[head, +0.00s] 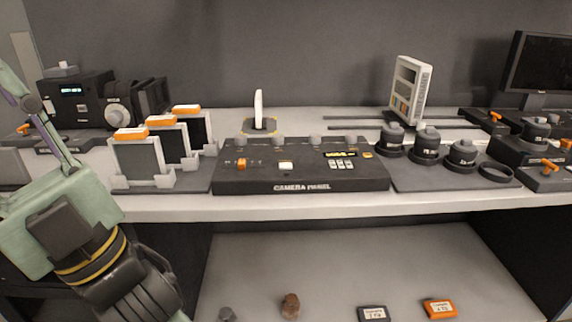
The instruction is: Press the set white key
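The camera panel (300,179) is a dark box at the front middle of the bench. A cream square key (286,165) sits near its middle. A group of small white keys (342,165) lies under a yellow-lit display at its right. The key labels are too small to read, so I cannot tell which is the set white key. My gripper (60,215) is at the left, in front of the bench and well apart from the panel. Its green body and thin finger links show, but the fingertips are not clearly visible and the left edge cuts it off.
Orange-topped cards (137,157) stand left of the panel, and dark lens-like cylinders (425,145) stand right. A white upright device (408,90) and a small white stand (259,110) are behind. Loose items, including an orange box (439,308), lie on the lower shelf (350,262).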

